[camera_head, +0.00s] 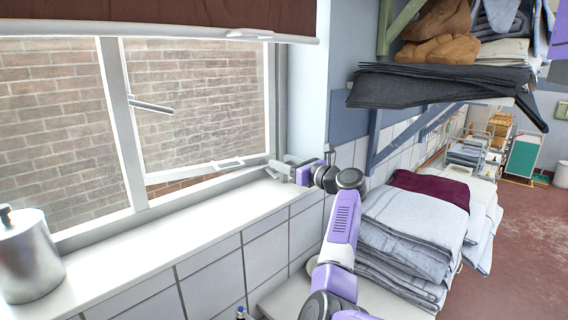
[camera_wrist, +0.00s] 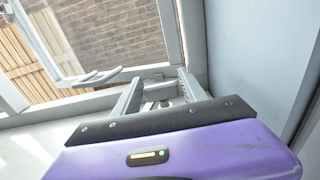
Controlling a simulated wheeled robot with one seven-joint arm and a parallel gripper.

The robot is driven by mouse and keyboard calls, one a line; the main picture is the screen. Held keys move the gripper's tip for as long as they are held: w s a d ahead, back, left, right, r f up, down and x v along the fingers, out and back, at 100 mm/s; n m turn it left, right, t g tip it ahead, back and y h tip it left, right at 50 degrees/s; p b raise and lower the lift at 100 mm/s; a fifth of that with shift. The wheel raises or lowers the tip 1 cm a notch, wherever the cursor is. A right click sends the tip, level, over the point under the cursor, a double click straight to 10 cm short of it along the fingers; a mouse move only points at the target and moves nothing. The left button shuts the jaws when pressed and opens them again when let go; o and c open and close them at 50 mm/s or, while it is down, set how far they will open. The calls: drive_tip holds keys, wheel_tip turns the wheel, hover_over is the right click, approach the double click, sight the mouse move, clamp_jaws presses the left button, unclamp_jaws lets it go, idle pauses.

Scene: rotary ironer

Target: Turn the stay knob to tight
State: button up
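The window (camera_head: 205,100) has a white-framed sash standing slightly open at its bottom edge. My gripper (camera_head: 278,168) reaches in at the lower right corner of the window, just above the sill. In the wrist view its two grey fingers (camera_wrist: 160,77) are spread apart and open. A small grey metal fitting (camera_wrist: 160,103) shows between the fingers near the sill. It may be the stay and its knob, but its shape is too small to tell. No grip on it shows. In the head view my gripper hides this spot.
A pale handle (camera_head: 228,162) sits on the sash's bottom rail, left of my gripper. The white sill (camera_head: 170,235) is clear up to a metal canister (camera_head: 28,255) at left. Folded linen (camera_head: 415,225) is stacked at right, below a loaded shelf (camera_head: 440,85).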

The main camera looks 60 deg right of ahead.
drive_tip(key=c, duration=0.9)
